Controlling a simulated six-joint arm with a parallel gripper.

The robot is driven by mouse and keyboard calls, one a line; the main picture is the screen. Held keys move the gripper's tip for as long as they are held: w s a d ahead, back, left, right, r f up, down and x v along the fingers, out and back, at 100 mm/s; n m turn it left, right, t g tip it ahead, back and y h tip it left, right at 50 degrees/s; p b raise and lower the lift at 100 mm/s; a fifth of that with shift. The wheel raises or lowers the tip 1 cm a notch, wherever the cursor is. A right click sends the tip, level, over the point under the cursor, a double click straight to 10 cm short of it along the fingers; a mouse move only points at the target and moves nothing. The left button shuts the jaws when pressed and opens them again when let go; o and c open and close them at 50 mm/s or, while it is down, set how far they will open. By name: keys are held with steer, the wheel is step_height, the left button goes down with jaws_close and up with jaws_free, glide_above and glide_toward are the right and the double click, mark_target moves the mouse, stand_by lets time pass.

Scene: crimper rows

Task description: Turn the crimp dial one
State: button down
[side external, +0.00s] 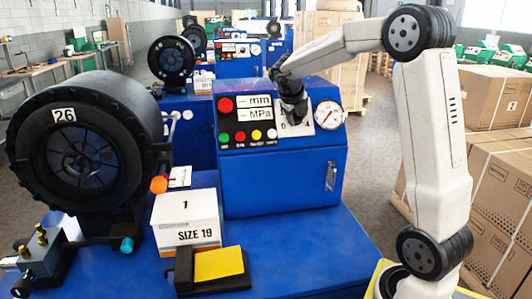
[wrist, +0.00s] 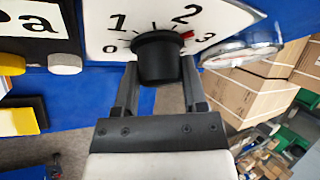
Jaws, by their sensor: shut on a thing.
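The crimp dial (wrist: 158,50) is a black round knob on a white plate (wrist: 95,35) printed with 0, 1, 2 and 3. A red mark shows at the knob's edge, between the 2 and the 3. My gripper (wrist: 158,75) is shut on the knob, one finger on each side. In the side external view, my gripper (side external: 293,108) reaches the front panel of the blue control box (side external: 285,180) and hides most of the dial and its numbers.
A round gauge (side external: 328,115) sits right of the dial. Red, green and yellow buttons and the mm and MPa plates are to its left. The black crimper head marked 26 (side external: 80,150), a SIZE 19 box (side external: 186,220) and a yellow pad (side external: 218,263) stand nearby.

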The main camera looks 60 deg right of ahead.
stand_by(0.4)
steer(key=shift+c, duration=0.7)
jaws_free()
steer(key=v, duration=0.7)
steer(key=shift+a+r, duration=0.2)
steer(key=shift+r, duration=0.15)
